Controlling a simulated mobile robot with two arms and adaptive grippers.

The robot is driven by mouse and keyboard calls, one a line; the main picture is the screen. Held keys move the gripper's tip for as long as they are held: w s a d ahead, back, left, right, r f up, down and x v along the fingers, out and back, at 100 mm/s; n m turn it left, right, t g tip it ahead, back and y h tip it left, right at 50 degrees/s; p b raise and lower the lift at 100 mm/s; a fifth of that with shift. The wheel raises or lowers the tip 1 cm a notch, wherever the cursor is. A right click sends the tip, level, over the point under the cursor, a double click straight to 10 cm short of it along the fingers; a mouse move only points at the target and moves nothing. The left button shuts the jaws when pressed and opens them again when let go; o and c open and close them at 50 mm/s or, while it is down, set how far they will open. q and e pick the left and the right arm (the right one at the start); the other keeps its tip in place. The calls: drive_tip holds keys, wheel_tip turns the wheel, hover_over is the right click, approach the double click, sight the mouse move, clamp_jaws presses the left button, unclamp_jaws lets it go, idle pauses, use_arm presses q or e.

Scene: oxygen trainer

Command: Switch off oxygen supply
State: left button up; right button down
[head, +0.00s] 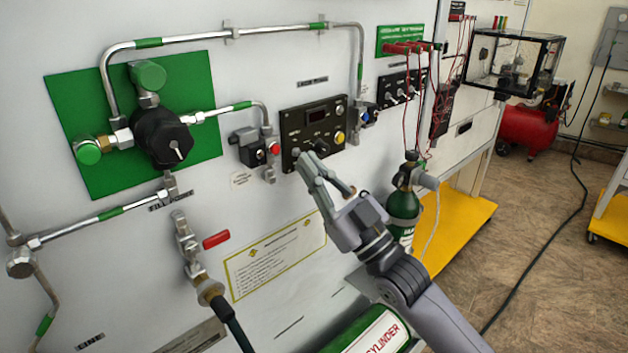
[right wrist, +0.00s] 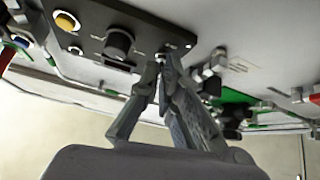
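The black control panel (head: 314,130) is on the white wall panel, with a dark display, a black knob, a yellow button and a small metal toggle switch (head: 296,152) at its lower left corner. My right gripper (head: 306,159) is at this corner, its fingertips close to the toggle. In the right wrist view the fingers (right wrist: 160,65) converge almost to touching, with the toggle right at their tips. I cannot tell whether they touch or pinch it. The black knob also shows in this view (right wrist: 118,42), beside the fingers. My left gripper is not in view.
A black regulator (head: 162,137) on a green plate and metal pipes stand out from the wall on the left. A red-handled valve (head: 215,240) is lower down. A green cylinder (head: 404,207) stands right of my arm. The floor at right is mostly open.

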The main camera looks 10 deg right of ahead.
drive_tip(key=shift+f, duration=0.1)
idle(0.3)
drive_tip(key=c, duration=1.8)
unclamp_jaws()
drive_tip(key=v, duration=1.2)
